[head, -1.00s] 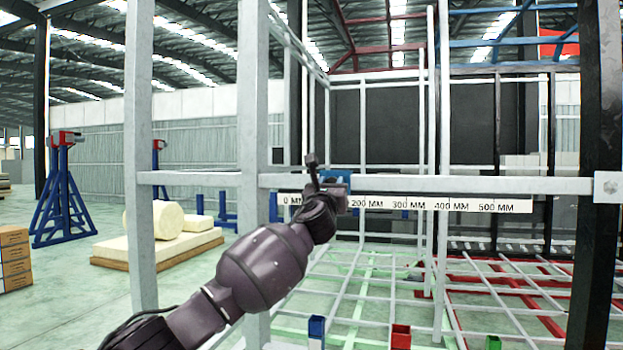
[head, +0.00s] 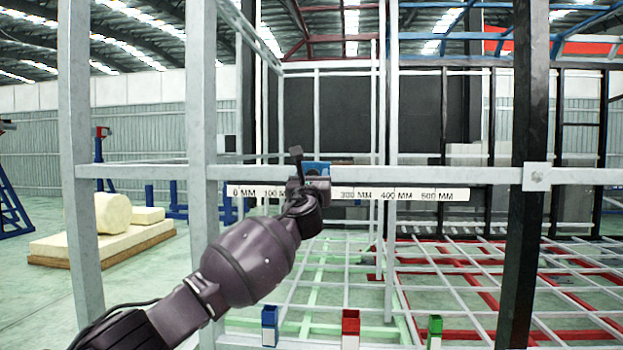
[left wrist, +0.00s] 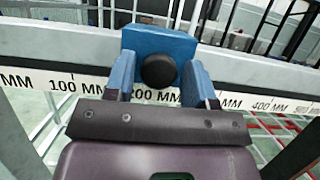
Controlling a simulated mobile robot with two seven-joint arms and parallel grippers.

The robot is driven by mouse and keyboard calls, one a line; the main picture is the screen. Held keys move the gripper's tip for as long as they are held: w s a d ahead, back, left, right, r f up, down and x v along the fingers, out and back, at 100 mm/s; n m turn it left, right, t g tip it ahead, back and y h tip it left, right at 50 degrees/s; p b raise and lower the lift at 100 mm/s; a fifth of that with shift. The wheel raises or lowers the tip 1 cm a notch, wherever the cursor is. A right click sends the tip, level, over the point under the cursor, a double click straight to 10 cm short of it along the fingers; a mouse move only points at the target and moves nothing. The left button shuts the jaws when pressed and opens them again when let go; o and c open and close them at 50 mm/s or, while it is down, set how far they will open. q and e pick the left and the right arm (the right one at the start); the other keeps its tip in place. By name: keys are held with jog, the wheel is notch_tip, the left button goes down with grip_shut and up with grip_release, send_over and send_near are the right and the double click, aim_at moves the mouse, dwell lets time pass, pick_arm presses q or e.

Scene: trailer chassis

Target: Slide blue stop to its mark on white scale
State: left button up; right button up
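The white scale (head: 405,194) runs along a grey horizontal rail, with black labels from 0 MM to 500 MM. The blue stop (head: 316,168) sits on the rail between the 100 MM and 300 MM labels. In the left wrist view, the blue stop (left wrist: 185,43) has a round black knob (left wrist: 158,70) facing me, above the 200 MM label. My left gripper (head: 312,183) is at the stop. The gripper hides part of the scale. My right gripper is not in view.
Grey uprights (head: 202,130) stand left of the scale, and a dark post (head: 522,140) stands at its right. Low blue, red (head: 350,328) and green posts stand in front on the floor grid. The rail right of the stop looks clear.

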pick_arm(q)
jog(key=shift+o, duration=0.5)
jog(key=shift+a, duration=0.1)
jog(key=v, duration=1)
jog(key=shift+s+f, duration=0.15)
jog(key=shift+s, duration=0.2)
